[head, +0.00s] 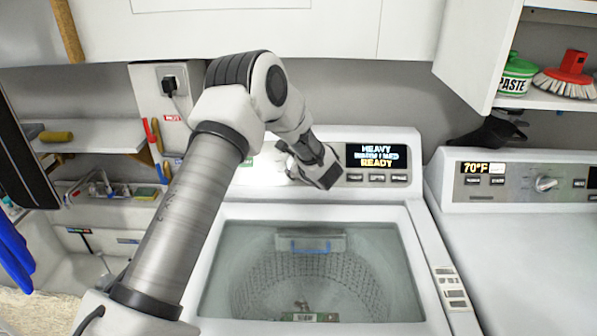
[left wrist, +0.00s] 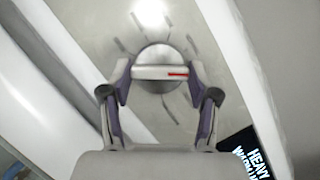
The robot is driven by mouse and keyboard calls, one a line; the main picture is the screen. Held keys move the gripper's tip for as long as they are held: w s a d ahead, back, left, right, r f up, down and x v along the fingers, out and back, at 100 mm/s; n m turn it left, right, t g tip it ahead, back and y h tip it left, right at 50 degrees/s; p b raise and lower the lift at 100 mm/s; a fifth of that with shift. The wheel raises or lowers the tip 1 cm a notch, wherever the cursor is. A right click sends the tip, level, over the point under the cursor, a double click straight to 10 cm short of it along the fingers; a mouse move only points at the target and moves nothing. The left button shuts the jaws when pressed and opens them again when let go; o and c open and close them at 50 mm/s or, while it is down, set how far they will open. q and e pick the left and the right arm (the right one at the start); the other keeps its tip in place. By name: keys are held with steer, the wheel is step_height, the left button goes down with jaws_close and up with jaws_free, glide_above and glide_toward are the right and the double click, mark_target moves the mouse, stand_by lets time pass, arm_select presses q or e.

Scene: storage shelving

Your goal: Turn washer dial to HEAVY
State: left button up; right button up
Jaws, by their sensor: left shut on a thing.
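The washer (head: 405,215) stands in the middle of the head view with its control panel at the back. Its display (head: 376,157) reads HEAVY on the top line and READY on the bottom line; the middle line is hard to read. My left gripper (head: 325,170) is at the panel, just left of the display, and hides the dial there. In the left wrist view, the round grey dial (left wrist: 160,66) with a red mark on its bar sits between the two fingers of my left gripper (left wrist: 158,82), which are shut on it. My right gripper is in neither view.
A dryer (head: 520,240) with its own dial (head: 546,184) and a 70°F display stands at the right. An open cabinet door (head: 478,50) hangs above. Shelves (head: 95,140) with tools are at the left. The washer's glass lid (head: 310,270) is below my arm.

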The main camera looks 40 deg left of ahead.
arm_select(q)
steer(key=shift+m+b, duration=0.3)
steer(key=shift+m, duration=0.1)
steer(key=o, duration=1.2)
steer(key=shift+a, duration=0.1)
steer(key=shift+c, duration=0.2)
steer(key=shift+w+a+f, duration=0.1)
steer(key=shift+a+f, duration=0.05)
steer(key=v, duration=1.2)
